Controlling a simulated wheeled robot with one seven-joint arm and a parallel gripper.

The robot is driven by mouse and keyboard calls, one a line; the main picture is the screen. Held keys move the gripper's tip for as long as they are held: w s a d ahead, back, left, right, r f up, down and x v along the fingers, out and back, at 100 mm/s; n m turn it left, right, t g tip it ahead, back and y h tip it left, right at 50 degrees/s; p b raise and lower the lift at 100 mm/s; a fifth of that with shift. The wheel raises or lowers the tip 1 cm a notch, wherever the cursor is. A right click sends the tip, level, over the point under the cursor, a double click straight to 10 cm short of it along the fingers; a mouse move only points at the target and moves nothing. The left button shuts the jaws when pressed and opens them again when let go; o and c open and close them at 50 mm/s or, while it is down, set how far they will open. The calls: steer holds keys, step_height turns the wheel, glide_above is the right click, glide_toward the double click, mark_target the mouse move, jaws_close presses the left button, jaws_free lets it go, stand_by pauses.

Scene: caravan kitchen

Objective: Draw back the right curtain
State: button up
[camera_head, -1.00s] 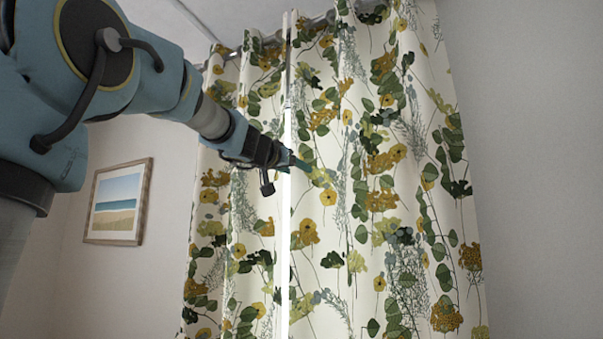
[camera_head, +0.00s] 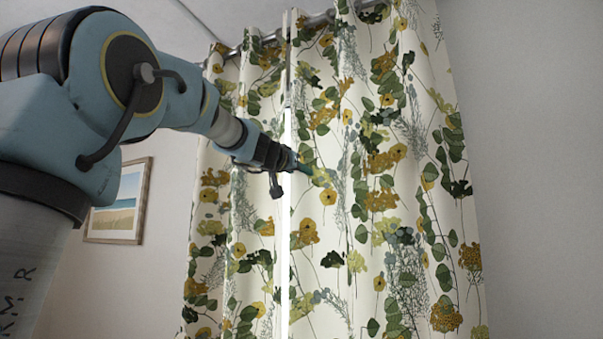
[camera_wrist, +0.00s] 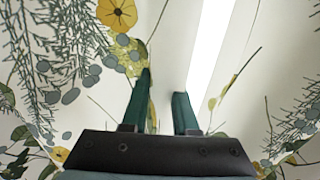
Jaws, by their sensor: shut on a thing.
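The right curtain (camera_head: 390,190) is cream with green leaves and yellow flowers. It hangs from a rail, its left edge next to a narrow bright gap. The left curtain (camera_head: 232,200) hangs close on the other side of that gap. My gripper (camera_head: 309,171) is at the right curtain's left edge, about mid-height in the head view. In the wrist view, my gripper's two dark green fingers (camera_wrist: 163,95) are shut on the curtain edge, with a little space showing between them. Patterned cloth (camera_wrist: 60,40) fills the left of that view. The exact pinch is partly hidden.
The curtain rail (camera_head: 315,22) runs along the top near the ceiling. A framed beach picture (camera_head: 118,203) hangs on the left wall. Bare wall (camera_head: 530,150) lies to the right of the curtain. The bright gap (camera_wrist: 211,45) also shows in the wrist view.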

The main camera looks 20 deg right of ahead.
jaws_close()
stand_by(0.8)
steer(key=shift+d, duration=0.1)
